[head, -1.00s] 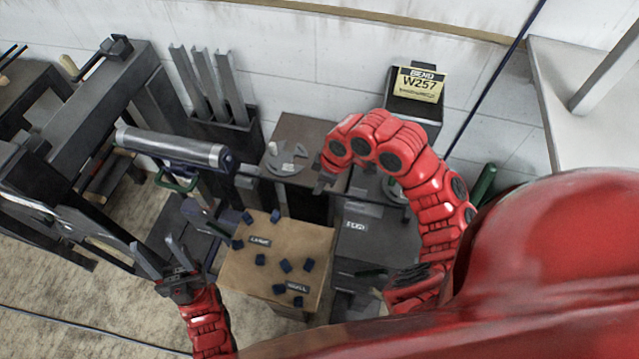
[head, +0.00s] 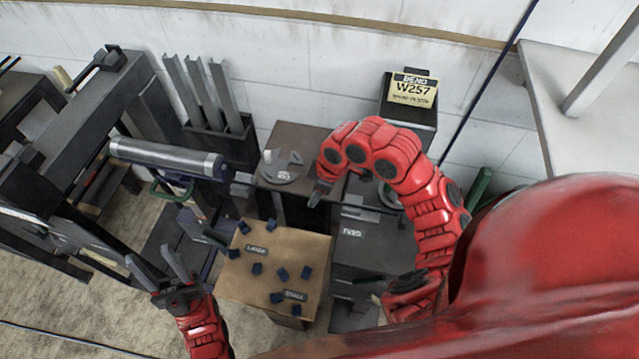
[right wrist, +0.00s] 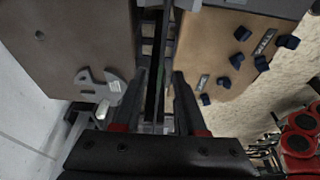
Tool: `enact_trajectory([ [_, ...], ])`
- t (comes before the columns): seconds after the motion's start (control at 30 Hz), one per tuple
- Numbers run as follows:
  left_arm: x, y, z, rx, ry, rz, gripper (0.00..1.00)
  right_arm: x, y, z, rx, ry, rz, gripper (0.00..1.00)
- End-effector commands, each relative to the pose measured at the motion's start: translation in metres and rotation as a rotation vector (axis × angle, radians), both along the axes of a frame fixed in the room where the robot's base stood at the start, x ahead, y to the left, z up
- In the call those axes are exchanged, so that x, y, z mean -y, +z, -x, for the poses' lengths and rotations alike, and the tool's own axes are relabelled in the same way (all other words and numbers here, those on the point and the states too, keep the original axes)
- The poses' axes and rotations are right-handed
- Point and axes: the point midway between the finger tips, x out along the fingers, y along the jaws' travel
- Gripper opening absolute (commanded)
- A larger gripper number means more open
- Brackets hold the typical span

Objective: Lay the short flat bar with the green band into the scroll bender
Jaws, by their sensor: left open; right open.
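The scroll bender appears to be the grey round plate with raised pieces (head: 284,166) on a dark stand; it also shows in the right wrist view (right wrist: 101,86). My right gripper (head: 315,196) is beside that stand, right of and nearer than the plate. In the right wrist view its open fingers (right wrist: 159,78) point down into the dark gap between two tabletops. A dark upright strip with a faint green edge (right wrist: 160,72) shows between them; I cannot tell whether it is the green-banded bar. My left gripper (head: 153,256) is open and empty, left of the wooden table.
The wooden table (head: 258,284) carries several small dark blue blocks and two labels. A roller machine (head: 165,157) and a rack of upright steel channels (head: 205,90) stand left. A sign reading BEND W257 (head: 412,90) stands at the back.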

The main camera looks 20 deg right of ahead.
Motion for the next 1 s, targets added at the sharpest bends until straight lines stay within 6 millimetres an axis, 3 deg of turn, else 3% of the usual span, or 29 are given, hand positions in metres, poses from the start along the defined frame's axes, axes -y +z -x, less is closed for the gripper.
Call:
enact_trajectory([
  [0.17, 0.000, -0.004, 0.000, 0.000, 0.000, 0.000, 0.50, 0.006, 0.023, 0.002, 0.006, -0.003, -0.002, 0.41],
  [0.4, 0.000, 0.008, 0.000, 0.000, 0.000, 0.000, 0.50, 0.022, 0.088, 0.011, 0.008, -0.003, 0.005, 0.41],
  [0.67, 0.000, 0.013, 0.000, 0.000, 0.000, 0.000, 0.50, 0.034, 0.144, 0.021, 0.003, -0.003, 0.001, 0.41],
  [0.7, 0.000, 0.021, 0.000, 0.000, 0.000, 0.000, 0.50, 0.035, 0.153, 0.022, 0.002, -0.004, 0.001, 0.41],
  [1.0, 0.000, 0.027, 0.000, 0.000, 0.000, 0.000, 0.50, 0.038, 0.166, 0.026, 0.001, 0.000, 0.000, 0.41],
])
